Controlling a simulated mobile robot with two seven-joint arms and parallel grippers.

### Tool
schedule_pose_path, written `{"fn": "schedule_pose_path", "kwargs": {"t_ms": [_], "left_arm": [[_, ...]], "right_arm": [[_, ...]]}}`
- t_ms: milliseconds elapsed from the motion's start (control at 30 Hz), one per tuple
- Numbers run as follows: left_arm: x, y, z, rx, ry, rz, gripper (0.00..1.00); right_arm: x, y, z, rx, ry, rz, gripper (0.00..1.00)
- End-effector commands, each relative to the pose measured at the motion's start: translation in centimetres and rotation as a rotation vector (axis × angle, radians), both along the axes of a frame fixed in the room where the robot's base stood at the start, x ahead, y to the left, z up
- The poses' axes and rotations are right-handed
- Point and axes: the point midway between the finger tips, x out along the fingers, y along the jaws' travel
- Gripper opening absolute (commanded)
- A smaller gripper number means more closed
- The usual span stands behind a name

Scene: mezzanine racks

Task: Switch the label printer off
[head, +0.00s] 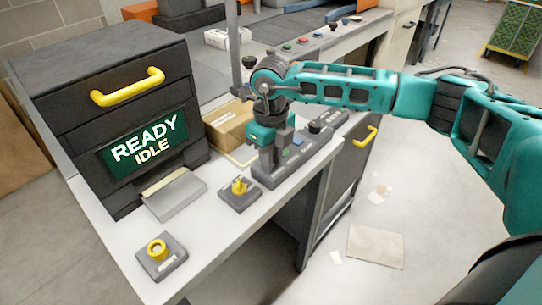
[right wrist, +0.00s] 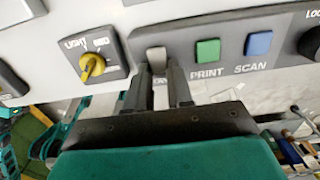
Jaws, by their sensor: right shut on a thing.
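The label printer (head: 95,85) is a large dark box at the left of the bench. Its green display (head: 148,138) reads READY and IDLE. A grey control panel (head: 315,155) lies to its right, with a green PRINT button (right wrist: 207,50) and a blue SCAN button (right wrist: 258,44) in the right wrist view. At the panel's left end is a grey switch lever (right wrist: 157,56), its label partly covered. My right gripper (right wrist: 160,72) is shut on this lever, one finger on each side; in the head view it points down at the panel (head: 272,160). My left gripper is not in view.
A yellow LIGHT knob (right wrist: 92,66) on its own box stands close left of the switch. A yellow ringed control box (head: 162,256) sits at the bench's front. A cardboard box (head: 228,125) is behind the panel. Another bench with buttons (head: 305,40) is behind.

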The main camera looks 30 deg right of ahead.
Motion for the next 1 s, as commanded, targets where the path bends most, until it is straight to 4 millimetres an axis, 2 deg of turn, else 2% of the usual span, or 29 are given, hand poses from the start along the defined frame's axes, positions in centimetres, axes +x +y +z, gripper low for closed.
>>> {"fn": "schedule_pose_path", "kwargs": {"t_ms": [167, 500, 867, 900, 1000], "left_arm": [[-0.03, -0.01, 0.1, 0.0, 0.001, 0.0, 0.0], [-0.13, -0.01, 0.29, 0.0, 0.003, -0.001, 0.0], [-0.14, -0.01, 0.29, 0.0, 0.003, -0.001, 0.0], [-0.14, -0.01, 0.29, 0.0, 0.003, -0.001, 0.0], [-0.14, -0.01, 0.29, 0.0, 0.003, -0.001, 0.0]], "right_arm": [[0.15, 0.04, 0.09, -0.008, 0.02, -0.001, 0.0], [0.69, 0.23, 0.19, -0.064, 0.181, -0.001, 0.0], [0.69, 0.19, 0.23, -0.07, 0.199, 0.0, 0.0], [0.69, 0.19, 0.23, -0.07, 0.199, 0.0, 0.23], [0.68, 0.2, 0.23, -0.07, 0.199, 0.0, 0.33]]}}
